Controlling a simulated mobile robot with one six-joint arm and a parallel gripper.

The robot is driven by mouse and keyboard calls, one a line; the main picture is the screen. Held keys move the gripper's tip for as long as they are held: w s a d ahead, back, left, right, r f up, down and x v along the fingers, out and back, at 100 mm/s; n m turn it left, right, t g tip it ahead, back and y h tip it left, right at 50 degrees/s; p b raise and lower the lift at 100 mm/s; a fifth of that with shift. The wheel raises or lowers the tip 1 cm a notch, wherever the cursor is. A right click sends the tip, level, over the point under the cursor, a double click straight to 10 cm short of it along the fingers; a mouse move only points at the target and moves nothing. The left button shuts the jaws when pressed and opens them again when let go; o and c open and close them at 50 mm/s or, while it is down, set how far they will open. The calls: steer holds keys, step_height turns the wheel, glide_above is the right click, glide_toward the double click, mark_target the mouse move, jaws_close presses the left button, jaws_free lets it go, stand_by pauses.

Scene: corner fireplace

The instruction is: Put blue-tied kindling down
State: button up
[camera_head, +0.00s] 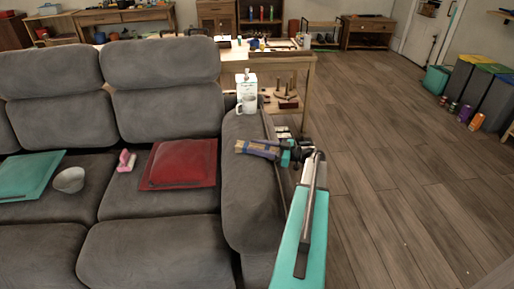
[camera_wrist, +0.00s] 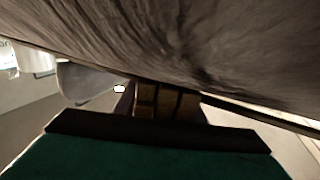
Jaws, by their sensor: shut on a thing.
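The blue-tied kindling (camera_head: 257,149) is a short bundle of pale sticks with a blue band. In the head view it lies level at the grey sofa's right armrest (camera_head: 247,190). My gripper (camera_head: 278,151) is shut on its right end, reaching in from the right. In the wrist view the ends of the kindling (camera_wrist: 166,99) show in front of my gripper, close to grey fabric (camera_wrist: 190,45). I cannot tell whether the bundle touches the armrest.
A white mug (camera_head: 248,104) and a carton (camera_head: 246,82) stand behind the kindling, near the armrest's far end. Open floor (camera_head: 400,180) is at right.

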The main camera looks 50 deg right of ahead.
steer(key=shift+f, duration=0.15)
steer(key=o, duration=1.2)
steer(key=shift+s+r, duration=0.1)
steer(key=shift+r, duration=0.1)
steer(key=v, duration=1.1)
steer(key=shift+s+d+b, duration=0.25)
steer(key=shift+s+b, duration=0.05)
steer(key=shift+o, duration=0.6)
